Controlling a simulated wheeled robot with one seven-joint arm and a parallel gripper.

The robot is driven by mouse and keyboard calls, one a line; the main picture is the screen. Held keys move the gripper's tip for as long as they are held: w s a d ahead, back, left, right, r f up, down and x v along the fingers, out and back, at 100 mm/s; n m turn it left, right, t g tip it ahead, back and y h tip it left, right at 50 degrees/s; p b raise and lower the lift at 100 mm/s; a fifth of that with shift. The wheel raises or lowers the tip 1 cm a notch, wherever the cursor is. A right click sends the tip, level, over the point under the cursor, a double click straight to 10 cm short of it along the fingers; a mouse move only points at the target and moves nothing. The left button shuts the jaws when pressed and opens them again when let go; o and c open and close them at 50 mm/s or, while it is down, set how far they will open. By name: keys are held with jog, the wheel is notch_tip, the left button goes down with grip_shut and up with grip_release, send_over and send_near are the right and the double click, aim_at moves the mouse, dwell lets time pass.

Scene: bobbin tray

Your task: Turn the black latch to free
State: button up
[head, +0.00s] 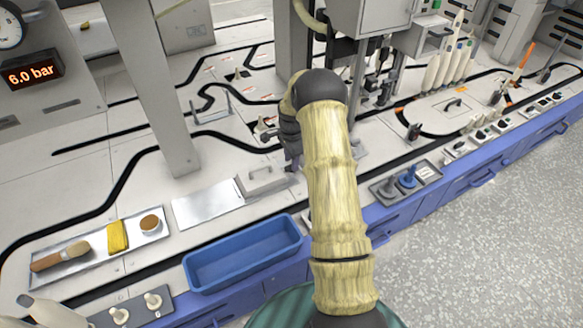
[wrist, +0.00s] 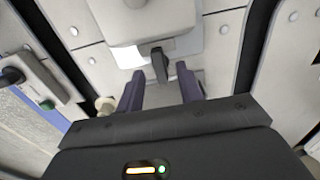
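The black latch (wrist: 157,64) is a short dark lever at the lower edge of a pale grey housing (wrist: 150,28) in the wrist view. My gripper (wrist: 160,71) is open, with one dark finger on each side of the latch and a visible gap to both. I cannot tell how deep the latch sits between the fingers. In the head view my gripper (head: 292,158) points down at the bench behind my arm, and I cannot make out the latch there.
A blue bin (head: 243,255) sits at the bench's front edge, left of my arm. A metal tray (head: 80,262) holds a brush, a yellow cloth and a round tin. A grey post (head: 165,90) stands left of my gripper.

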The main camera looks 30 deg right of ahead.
jog(key=shift+f, duration=0.85)
grip_shut()
